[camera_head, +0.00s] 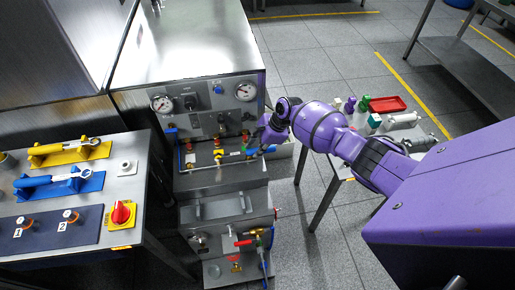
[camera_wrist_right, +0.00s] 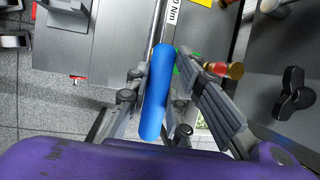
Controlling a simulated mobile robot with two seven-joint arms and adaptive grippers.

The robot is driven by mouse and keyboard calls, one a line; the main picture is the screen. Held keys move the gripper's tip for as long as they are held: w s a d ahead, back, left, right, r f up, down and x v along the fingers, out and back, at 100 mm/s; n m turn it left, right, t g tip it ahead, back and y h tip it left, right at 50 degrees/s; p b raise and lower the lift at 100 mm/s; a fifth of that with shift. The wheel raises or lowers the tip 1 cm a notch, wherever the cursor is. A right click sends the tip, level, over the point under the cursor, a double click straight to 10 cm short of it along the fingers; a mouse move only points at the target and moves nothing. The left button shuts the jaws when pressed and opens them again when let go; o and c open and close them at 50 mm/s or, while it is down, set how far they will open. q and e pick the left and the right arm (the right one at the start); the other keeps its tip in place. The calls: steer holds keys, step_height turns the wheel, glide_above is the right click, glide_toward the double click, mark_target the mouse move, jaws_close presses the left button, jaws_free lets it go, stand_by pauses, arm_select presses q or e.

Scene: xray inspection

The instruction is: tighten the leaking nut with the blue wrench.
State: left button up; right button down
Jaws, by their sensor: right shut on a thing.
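My right gripper (camera_head: 268,133) is at the right front of the metal machine, beside its pipe row. In the right wrist view, the right gripper (camera_wrist_right: 162,68) is shut on a blue rounded handle (camera_wrist_right: 154,105), which I take for the blue wrench. The wrench's head is not clear in either view. The pipe row carries several coloured fittings (camera_head: 219,153) along the machine front. A faint pale spray shows below the middle fitting. I cannot tell whether the wrench touches a nut. My left gripper is not in view.
The left table (camera_head: 128,190) bears a yellow tool holder (camera_head: 85,152), a blue tool holder (camera_head: 88,184) and a red knob (camera_head: 120,213). Two gauges (camera_head: 162,103) (camera_head: 245,91) sit above the pipes. Valves (camera_head: 243,242) stand below. A red tray (camera_head: 387,104) is on the right table.

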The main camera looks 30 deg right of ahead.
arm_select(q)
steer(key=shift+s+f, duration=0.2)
arm_select(e)
steer(key=shift+s+f, duration=0.1)
steer(key=shift+f, duration=0.15)
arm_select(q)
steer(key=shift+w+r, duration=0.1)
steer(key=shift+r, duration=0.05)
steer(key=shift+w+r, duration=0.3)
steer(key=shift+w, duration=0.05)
arm_select(e)
steer(key=shift+r, duration=0.1)
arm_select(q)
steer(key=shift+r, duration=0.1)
arm_select(e)
steer(key=shift+r, duration=0.1)
